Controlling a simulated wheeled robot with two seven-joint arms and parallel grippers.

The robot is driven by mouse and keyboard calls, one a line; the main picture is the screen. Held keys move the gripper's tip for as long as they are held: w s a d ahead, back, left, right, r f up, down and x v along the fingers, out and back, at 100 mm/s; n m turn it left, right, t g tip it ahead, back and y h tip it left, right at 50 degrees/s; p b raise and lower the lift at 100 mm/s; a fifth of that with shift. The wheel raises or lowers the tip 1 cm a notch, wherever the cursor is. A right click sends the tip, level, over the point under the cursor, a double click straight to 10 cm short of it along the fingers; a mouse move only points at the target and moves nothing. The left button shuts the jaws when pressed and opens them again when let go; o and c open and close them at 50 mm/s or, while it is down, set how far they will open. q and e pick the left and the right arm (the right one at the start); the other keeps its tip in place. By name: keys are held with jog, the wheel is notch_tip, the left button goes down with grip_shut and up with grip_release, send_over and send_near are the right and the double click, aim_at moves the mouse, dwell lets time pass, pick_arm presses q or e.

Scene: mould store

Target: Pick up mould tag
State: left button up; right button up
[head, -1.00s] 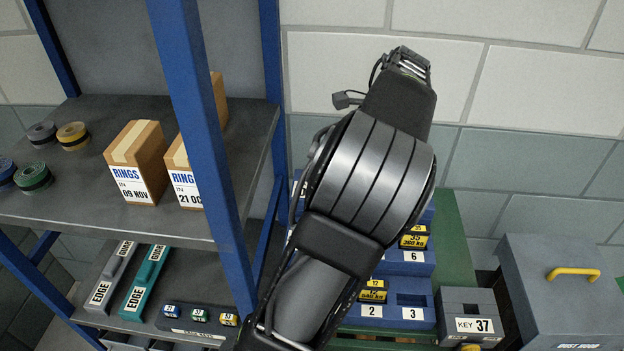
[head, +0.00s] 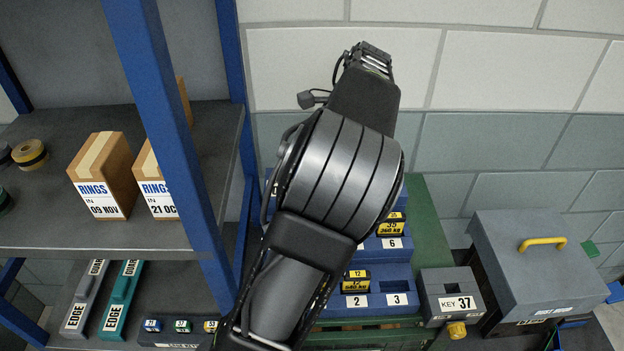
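Two yellow tags that look like mould tags show in the head view. One, marked 12 and 680 KG (head: 355,283), stands in the slot numbered 2 of a blue stepped rack (head: 366,306). The other, marked 35 and 360 KG (head: 392,226), stands higher up in the same rack, above the number 6. Slot 3 looks empty. One of my arms rises through the middle of the view and hides the left part of the rack. I cannot tell which arm it is. No fingertips of either gripper show.
A grey KEY 37 box (head: 449,291) with a yellow knob stands right of the rack. A large grey lidded box (head: 521,259) with a yellow handle is farther right. A blue-framed shelf (head: 178,150) at left holds RINGS cartons (head: 103,176), tape rolls and small colored tags (head: 182,326).

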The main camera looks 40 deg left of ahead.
pick_arm(q)
grip_shut()
dwell(0.6)
